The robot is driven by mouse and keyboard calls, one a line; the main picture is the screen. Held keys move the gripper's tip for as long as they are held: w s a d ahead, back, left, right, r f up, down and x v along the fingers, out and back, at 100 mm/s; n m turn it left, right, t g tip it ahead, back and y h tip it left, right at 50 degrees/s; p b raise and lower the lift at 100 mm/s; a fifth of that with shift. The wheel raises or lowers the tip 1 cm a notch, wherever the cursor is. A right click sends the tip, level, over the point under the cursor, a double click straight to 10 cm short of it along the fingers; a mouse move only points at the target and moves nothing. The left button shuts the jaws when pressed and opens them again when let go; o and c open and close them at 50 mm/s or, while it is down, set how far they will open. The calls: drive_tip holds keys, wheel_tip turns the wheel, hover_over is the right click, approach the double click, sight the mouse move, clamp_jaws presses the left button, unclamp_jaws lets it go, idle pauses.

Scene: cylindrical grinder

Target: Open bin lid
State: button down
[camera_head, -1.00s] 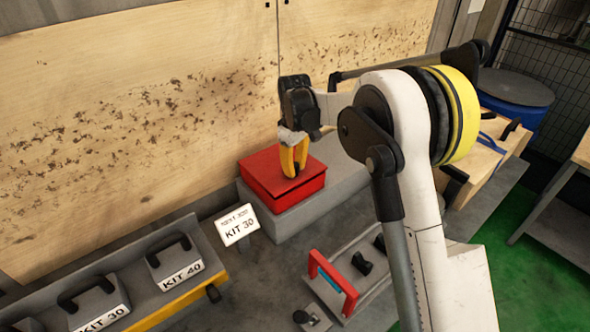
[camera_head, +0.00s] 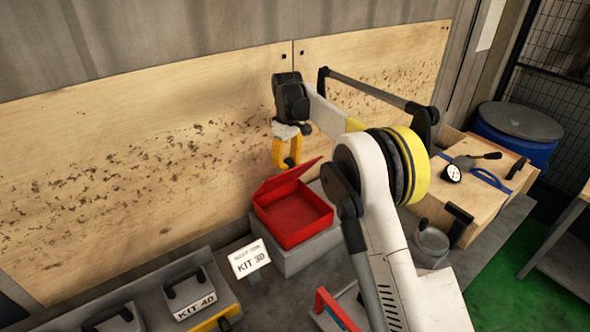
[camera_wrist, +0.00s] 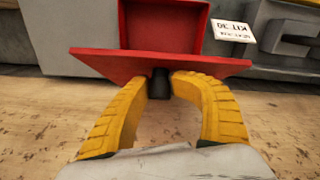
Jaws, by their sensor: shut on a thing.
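The red bin (camera_head: 297,238) sits on a grey block. Its lid (camera_head: 288,181) is tilted up along the back, and the bin's inside shows and looks empty. My gripper (camera_head: 287,162) is behind and above the lid, with its yellow fingers pointing down. In the wrist view, my gripper (camera_wrist: 160,82) has a finger on each side of a dark knob (camera_wrist: 160,88) on the red lid (camera_wrist: 95,62) and is shut on it. The bin (camera_wrist: 163,27) stands open beyond the lid in that view. The exact finger contact is hidden in the head view.
A "KIT 30" sign (camera_head: 249,258) stands at the front left of the bin. A wooden wall panel (camera_head: 140,165) rises close behind my gripper.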

drive_tip(key=shift+w+a+r+p, duration=0.3)
drive_tip(key=shift+w+a+p, duration=0.15)
drive_tip(key=shift+w, duration=0.15)
drive_tip(key=shift+w+a+r+p, duration=0.25)
drive_tip(key=shift+w+a+p, duration=0.15)
drive_tip(key=shift+w, duration=0.2)
drive_tip(key=c, duration=1.2)
unclamp_jaws()
drive_tip(key=shift+a, duration=0.1)
drive_tip(key=shift+o, duration=0.2)
wheel_tip(320, 180, up, 7)
drive_tip(key=shift+r, duration=0.2)
drive_tip(key=shift+r, duration=0.1)
